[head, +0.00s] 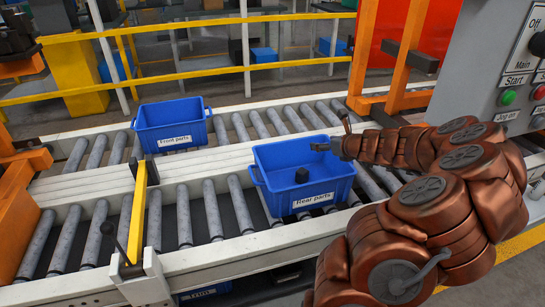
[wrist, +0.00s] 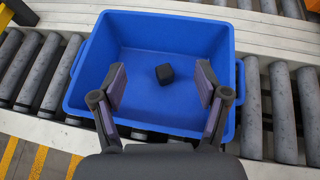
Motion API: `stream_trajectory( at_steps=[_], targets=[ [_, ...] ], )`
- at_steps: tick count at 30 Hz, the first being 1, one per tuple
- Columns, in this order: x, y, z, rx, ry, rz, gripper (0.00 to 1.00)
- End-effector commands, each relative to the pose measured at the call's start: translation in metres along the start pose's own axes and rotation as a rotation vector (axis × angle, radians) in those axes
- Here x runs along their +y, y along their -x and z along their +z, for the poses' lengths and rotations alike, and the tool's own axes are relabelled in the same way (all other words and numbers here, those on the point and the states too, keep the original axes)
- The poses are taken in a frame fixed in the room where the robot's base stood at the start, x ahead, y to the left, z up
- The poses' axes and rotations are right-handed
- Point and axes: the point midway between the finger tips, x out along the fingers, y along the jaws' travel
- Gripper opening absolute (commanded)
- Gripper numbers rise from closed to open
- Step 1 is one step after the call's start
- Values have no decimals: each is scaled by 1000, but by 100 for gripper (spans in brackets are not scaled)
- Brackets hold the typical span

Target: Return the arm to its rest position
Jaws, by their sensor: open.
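My copper-coloured arm reaches in from the lower right in the head view. My gripper (head: 333,142) is over the right side of the blue "Rear parts" bin (head: 325,190). In the wrist view my gripper (wrist: 161,82) is open, its two fingers apart with nothing between them. A small black block (wrist: 165,73) lies on the bin floor beyond the fingertips; it also shows in the head view (head: 301,175). The bin, seen in the wrist view (wrist: 185,20), stands on the near roller conveyor.
A second blue bin (head: 172,124), labelled "Front parts", stands on the far conveyor. A yellow bar with a black lever (head: 138,215) rises left of the near bin. A grey control panel (head: 500,75) with buttons stands at right. An orange post (head: 404,50) is behind my arm.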

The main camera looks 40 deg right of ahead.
Motion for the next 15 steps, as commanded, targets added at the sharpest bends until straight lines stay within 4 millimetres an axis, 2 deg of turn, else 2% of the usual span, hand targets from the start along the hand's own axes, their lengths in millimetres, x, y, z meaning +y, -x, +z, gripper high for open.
stream_trajectory(
  at_steps=[8, 11, 14, 15],
  targets=[
    [6, -1, 4, -2, 17, 11, 74],
    [29, -2, 18, -7, 90, 54, 74],
    [72, -3, 40, -19, 230, 135, 74],
    [94, -2, 50, -27, 303, 178, 74]
  ],
)
